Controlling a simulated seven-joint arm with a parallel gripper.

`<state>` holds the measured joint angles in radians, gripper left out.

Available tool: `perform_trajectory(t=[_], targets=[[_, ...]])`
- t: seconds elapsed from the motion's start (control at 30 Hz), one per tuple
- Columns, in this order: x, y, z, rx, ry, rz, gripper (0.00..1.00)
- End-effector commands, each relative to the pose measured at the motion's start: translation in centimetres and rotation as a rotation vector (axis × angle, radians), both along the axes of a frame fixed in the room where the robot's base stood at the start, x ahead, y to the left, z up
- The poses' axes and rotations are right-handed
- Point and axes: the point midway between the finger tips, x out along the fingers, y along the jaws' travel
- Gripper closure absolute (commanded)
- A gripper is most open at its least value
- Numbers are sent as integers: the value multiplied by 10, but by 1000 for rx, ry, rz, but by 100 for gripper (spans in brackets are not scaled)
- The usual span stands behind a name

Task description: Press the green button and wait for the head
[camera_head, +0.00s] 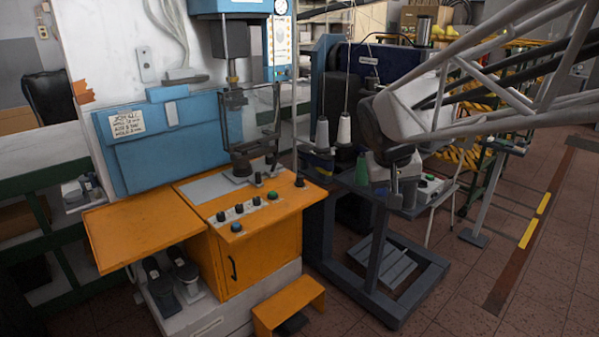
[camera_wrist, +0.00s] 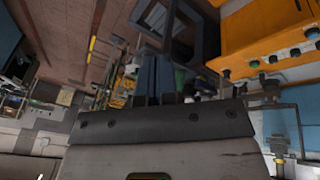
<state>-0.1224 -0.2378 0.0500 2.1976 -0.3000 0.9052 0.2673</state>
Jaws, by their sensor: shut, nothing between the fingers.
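The orange machine (camera_head: 262,228) has a control panel with a row of dark knobs. A green button (camera_head: 272,195) sits at the row's right end; it also shows in the wrist view (camera_wrist: 225,73). The machine's head (camera_head: 240,165) hangs over the panel's back part. In the wrist view, my gripper's two blue-grey fingers (camera_wrist: 156,60) are together and empty.
An orange step (camera_head: 288,305) is on the floor. Floor to the right is open.

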Motion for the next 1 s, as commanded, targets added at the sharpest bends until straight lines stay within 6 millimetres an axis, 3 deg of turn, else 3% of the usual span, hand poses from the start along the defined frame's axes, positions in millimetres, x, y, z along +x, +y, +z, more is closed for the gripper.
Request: perform_trajectory(t=[0.53,1.0], targets=[[107,34,0,-78,-34,17,100],[197,73,-12,-137,-76,35,100]])
